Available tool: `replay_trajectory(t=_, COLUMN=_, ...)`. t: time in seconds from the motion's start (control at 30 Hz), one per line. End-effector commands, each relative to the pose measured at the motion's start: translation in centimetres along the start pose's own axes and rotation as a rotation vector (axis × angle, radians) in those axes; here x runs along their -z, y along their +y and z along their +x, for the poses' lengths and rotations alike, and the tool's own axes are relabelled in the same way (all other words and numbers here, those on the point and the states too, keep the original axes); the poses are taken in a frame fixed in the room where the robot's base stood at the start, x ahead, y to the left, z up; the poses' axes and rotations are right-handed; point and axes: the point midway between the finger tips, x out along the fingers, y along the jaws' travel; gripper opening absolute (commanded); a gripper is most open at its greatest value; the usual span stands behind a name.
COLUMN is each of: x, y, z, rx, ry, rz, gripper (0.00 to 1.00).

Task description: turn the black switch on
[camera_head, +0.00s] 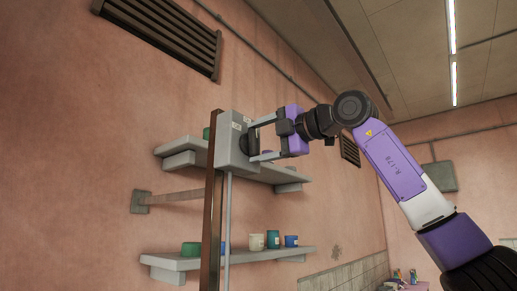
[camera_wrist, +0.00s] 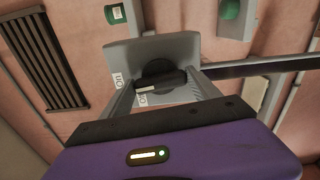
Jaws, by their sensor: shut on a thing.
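The black switch (camera_head: 253,139) is a round dark knob on the face of a grey box (camera_head: 230,150) fixed to a brown post. In the wrist view, the switch (camera_wrist: 160,70) has a raised bar lying roughly left to right between my fingers. My gripper (camera_head: 257,142) is shut on the switch, with one finger at each side; it also shows in the wrist view (camera_wrist: 161,88). White labels sit on the box beside the knob; one reads "ON" (camera_wrist: 118,79), and another (camera_wrist: 143,98) is partly hidden by my gripper.
The brown post (camera_head: 213,210) runs down below the box, beside a grey conduit. Behind it, an upper shelf (camera_head: 275,174) and a lower shelf (camera_head: 265,254) on the pink wall hold cups. The space right of the box is clear apart from my arm.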

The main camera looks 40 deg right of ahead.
Motion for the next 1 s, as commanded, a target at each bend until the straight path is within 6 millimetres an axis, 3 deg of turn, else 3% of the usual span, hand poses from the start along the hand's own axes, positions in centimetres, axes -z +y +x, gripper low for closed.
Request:
replay_trajectory(t=0.3, x=-0.25, y=-0.02, z=-0.09, rx=-0.002, ry=-0.005, rz=0.1, gripper=0.3)
replay_trajectory(t=0.8, x=-0.3, y=-0.02, z=-0.07, rx=-0.001, ry=-0.004, rz=0.118, gripper=0.31)
replay_trajectory(t=0.83, x=-0.3, y=-0.02, z=-0.07, rx=-0.001, ry=-0.004, rz=0.118, gripper=0.77)
replay_trajectory(t=0.9, x=-0.27, y=-0.03, z=-0.06, rx=0.0, ry=-0.004, rz=0.118, gripper=0.91)
replay_trajectory(t=1.0, x=-0.2, y=-0.04, z=-0.04, rx=0.0, ry=-0.003, rz=0.116, gripper=0.93)
